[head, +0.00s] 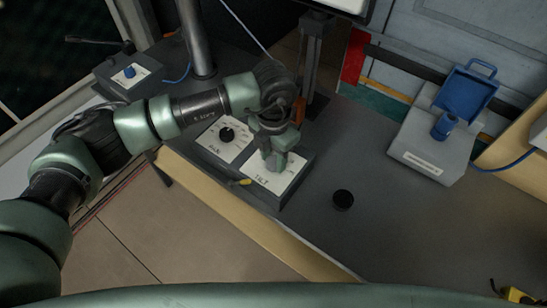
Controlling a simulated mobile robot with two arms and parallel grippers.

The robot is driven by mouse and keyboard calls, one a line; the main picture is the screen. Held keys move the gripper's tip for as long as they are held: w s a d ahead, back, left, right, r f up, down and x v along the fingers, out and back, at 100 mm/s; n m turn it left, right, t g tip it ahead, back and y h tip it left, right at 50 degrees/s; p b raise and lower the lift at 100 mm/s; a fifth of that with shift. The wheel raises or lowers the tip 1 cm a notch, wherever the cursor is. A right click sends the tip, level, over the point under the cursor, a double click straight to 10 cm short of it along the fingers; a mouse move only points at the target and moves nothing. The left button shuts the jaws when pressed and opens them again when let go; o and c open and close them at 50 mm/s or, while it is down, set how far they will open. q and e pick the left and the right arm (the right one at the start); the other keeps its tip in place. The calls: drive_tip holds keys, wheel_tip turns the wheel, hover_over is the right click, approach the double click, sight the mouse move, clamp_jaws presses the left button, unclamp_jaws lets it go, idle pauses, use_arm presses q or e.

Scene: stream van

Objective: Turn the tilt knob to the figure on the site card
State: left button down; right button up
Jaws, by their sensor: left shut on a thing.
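My left gripper (276,164) comes down over the white TILT panel (267,186) on the grey control box. It is shut on the tilt knob, which its fingers hide. The knob's pointer and most of the figures around it cannot be made out. The PAN panel (213,148) with its black knob (227,135) is just left of the gripper and apart from it. I cannot make out a site card in this view. My right gripper is not in view.
A black round piece (343,199) lies on the dark desk (330,235) right of the box. A grey unit (432,140) with a blue raised cover (468,92) stands farther right. A smaller box (128,76) with a blue knob is at the back left. A dark post (311,62) rises behind the gripper.

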sight(274, 160)
use_arm(q)
drive_tip(key=shift+r, duration=0.1)
drive_tip(key=c, duration=0.9)
unclamp_jaws()
wheel_tip(274, 160, up, 7)
drive_tip(key=shift+f+b, duration=0.1)
drive_tip(key=shift+b, duration=0.8)
drive_tip(key=shift+r, duration=0.5)
